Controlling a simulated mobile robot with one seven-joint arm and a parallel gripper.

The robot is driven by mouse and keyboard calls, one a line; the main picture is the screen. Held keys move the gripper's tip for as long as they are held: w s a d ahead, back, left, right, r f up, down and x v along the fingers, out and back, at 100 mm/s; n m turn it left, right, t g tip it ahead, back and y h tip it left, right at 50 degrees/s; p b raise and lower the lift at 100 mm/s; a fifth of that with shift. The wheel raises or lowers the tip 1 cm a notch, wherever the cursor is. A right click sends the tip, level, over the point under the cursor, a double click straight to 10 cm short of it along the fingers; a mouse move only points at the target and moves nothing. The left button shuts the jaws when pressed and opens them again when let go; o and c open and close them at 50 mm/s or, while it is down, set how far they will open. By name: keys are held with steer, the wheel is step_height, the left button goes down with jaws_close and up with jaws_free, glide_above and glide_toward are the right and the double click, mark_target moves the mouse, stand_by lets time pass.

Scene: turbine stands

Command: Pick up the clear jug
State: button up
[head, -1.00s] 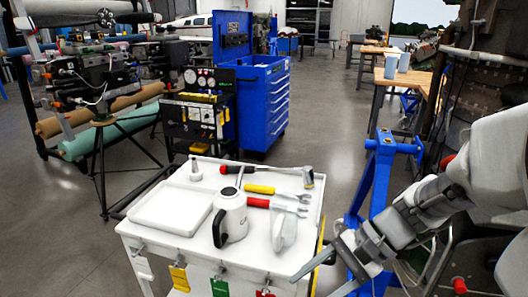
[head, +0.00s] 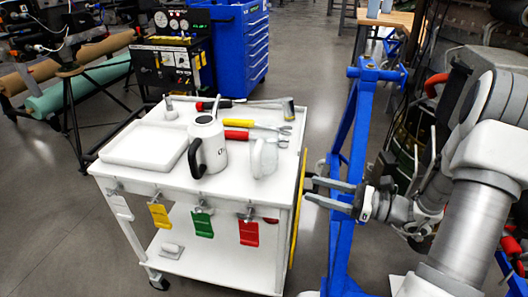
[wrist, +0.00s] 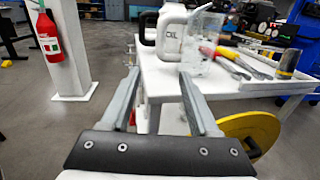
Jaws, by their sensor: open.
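The clear jug (head: 263,158) stands upright on the white cart top (head: 225,178), near its right edge. In the wrist view the clear jug (wrist: 203,42) shows beyond my fingers, to the right, partly overlapping the white jug. The white jug with a black handle (head: 209,143) stands just left of it; it also shows in the wrist view (wrist: 172,28). My gripper (head: 309,189) is open and empty, just off the cart's right side, with its fingers pointing left towards the cart. The wrist view also shows the open fingers (wrist: 159,76) with nothing between them.
A white tray (head: 145,146) lies at the cart's left. Red and yellow-handled tools (head: 240,124) lie behind the jugs. A blue stand (head: 347,150) rises right of the cart, close to my arm. A yellow disc (wrist: 246,130) is at the cart's side.

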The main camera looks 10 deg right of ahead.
mark_target(260, 176)
steer(key=b+x, duration=0.2)
steer(key=x, duration=0.9)
steer(key=shift+a+f, duration=0.1)
steer(key=shift+a, duration=0.25)
steer(key=x, duration=0.1)
steer(key=b+x, duration=0.1)
steer(key=x, duration=0.2)
steer(key=shift+w+f+b, duration=0.1)
steer(key=shift+f+b, duration=0.2)
steer(key=shift+f, duration=0.05)
steer(key=shift+w+a+r, duration=0.1)
steer(key=shift+w+a, duration=0.2)
steer(key=shift+a, duration=0.2)
jaws_close()
